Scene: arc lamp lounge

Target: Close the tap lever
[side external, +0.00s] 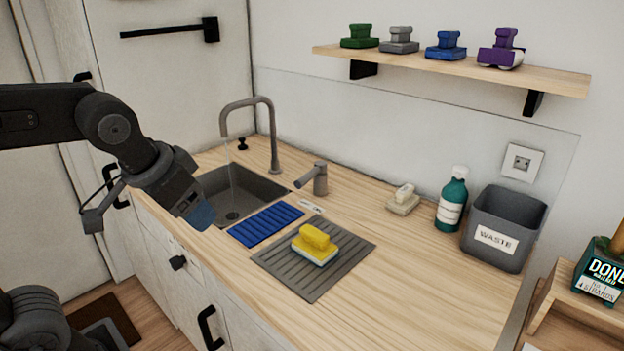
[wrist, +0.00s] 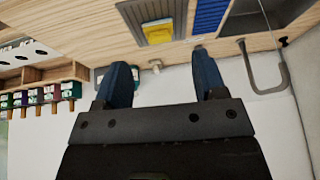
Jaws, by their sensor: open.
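The grey tap lever (side external: 319,181) stands on the counter right of the sink, its handle sticking out to the left. The grey tap (side external: 272,130) arches over the sink (side external: 262,187), and a thin stream of water runs from its spout. In the wrist view the tap (wrist: 281,75) is at the upper right; the lever is largely hidden by a finger there. My gripper (side external: 201,214) is over the sink's front left edge, well left of the lever and not touching it. In the wrist view my gripper (wrist: 164,75) has its blue fingers apart with nothing between them.
A blue mat (side external: 266,224) and a grey drain mat (side external: 345,262) with a yellow sponge (side external: 315,240) lie before the lever. A soap dish (side external: 403,204), teal bottle (side external: 452,200) and waste bin (side external: 502,230) stand to the right. A shelf (side external: 450,70) hangs above.

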